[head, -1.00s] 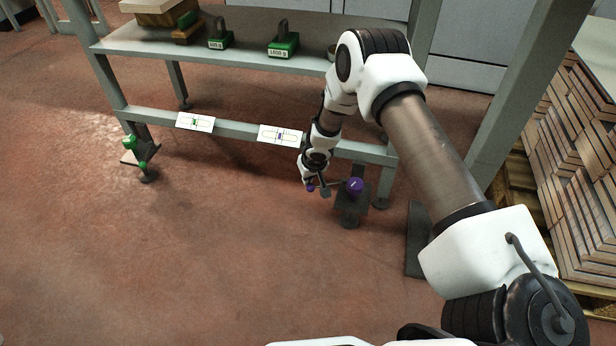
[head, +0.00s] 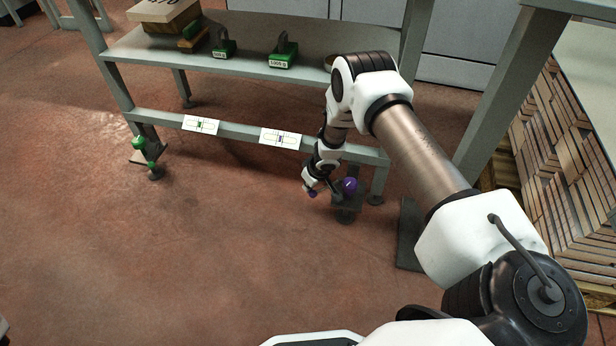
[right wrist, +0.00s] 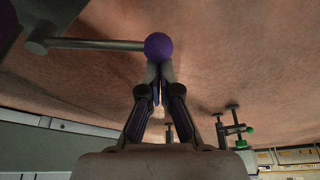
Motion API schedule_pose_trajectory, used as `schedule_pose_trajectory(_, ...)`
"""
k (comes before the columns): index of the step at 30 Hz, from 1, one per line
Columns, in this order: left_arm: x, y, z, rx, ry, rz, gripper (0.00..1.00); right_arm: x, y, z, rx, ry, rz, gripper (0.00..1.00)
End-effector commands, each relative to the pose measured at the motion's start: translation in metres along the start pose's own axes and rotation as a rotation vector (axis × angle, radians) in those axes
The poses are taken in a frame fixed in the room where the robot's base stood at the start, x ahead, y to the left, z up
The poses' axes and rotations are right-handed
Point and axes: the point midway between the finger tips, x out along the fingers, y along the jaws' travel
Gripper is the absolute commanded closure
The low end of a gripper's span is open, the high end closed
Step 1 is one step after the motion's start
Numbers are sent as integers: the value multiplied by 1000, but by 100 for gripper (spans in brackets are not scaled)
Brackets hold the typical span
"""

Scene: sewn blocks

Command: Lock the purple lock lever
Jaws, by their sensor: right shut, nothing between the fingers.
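The purple lock (head: 349,186) stands on a dark foot at the right end of the rack's lower beam. Its lever ends in a purple ball knob (right wrist: 158,46), and a grey rod runs left from the knob in the right wrist view. My right gripper (right wrist: 157,76) is shut and empty, its fingertips right at the knob, touching or nearly so. In the head view the right gripper (head: 311,187) is small beside the lock's left side and partly hides the lever. My left gripper is not in view.
A green lock (head: 140,150) stands at the rack's left foot. Two label cards (head: 281,138) are on the lower beam. Green-based weights (head: 283,54) sit on the shelf above. Stacked boards (head: 575,170) lie at the right. The floor in front is clear.

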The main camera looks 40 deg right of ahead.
Motion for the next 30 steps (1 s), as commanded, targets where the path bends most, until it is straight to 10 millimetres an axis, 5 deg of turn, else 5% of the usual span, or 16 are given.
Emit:
schedule_pose_trajectory(15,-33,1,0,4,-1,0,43,-16,-5,38,-355,0,-130,100)
schedule_pose_trajectory(30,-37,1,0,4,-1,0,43,-18,-5,48,-432,-1,-158,100)
